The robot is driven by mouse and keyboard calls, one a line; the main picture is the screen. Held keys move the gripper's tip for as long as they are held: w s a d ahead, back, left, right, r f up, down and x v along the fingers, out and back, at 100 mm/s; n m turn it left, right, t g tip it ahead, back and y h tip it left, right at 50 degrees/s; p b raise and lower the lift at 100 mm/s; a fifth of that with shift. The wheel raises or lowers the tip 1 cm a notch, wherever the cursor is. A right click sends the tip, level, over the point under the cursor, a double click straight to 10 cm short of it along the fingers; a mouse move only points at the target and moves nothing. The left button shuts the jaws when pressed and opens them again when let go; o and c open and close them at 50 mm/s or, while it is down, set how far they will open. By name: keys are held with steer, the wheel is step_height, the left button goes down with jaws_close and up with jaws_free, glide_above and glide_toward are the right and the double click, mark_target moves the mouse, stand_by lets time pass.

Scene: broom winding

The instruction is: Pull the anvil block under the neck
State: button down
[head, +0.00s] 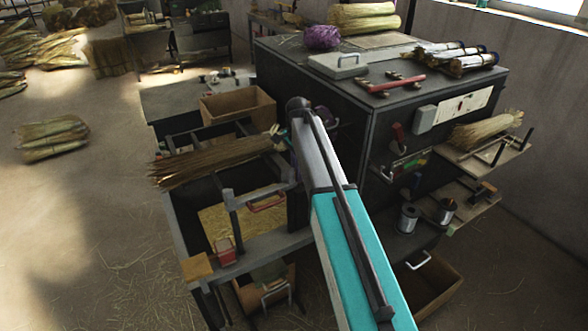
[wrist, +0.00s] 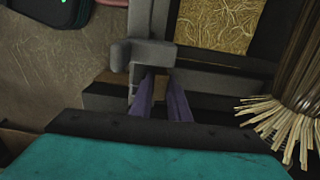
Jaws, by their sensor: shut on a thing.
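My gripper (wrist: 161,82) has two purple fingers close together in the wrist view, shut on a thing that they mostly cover. This is likely the anvil block, a grey metal piece (wrist: 143,54) showing at the fingertips. The broom bundle (head: 215,162) lies across the bench frame in the head view, its tied neck end at the right, close to my gripper. The bundle's cut straw ends (wrist: 285,120) show at the right of the wrist view, apart from the fingers. My arm hides the fingertips in the head view.
The open bench frame (head: 275,243) has a straw-filled tray (head: 243,215) and a red-handled part (head: 267,203). A cardboard box (head: 238,105) sits behind the bundle. Wire spools (head: 409,217) stand at the right.

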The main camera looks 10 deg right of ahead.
steer(key=s+d, duration=0.2)
steer(key=s, duration=0.5)
steer(key=shift+s+d, duration=0.3)
steer(key=shift+s, duration=0.1)
steer(key=shift+f, duration=0.1)
steer(key=c, duration=1.7)
jaws_free()
steer(key=shift+s, duration=0.15)
steer(key=shift+r, duration=0.2)
steer(key=shift+r+b, duration=1.5)
steer(key=shift+r, duration=5.25)
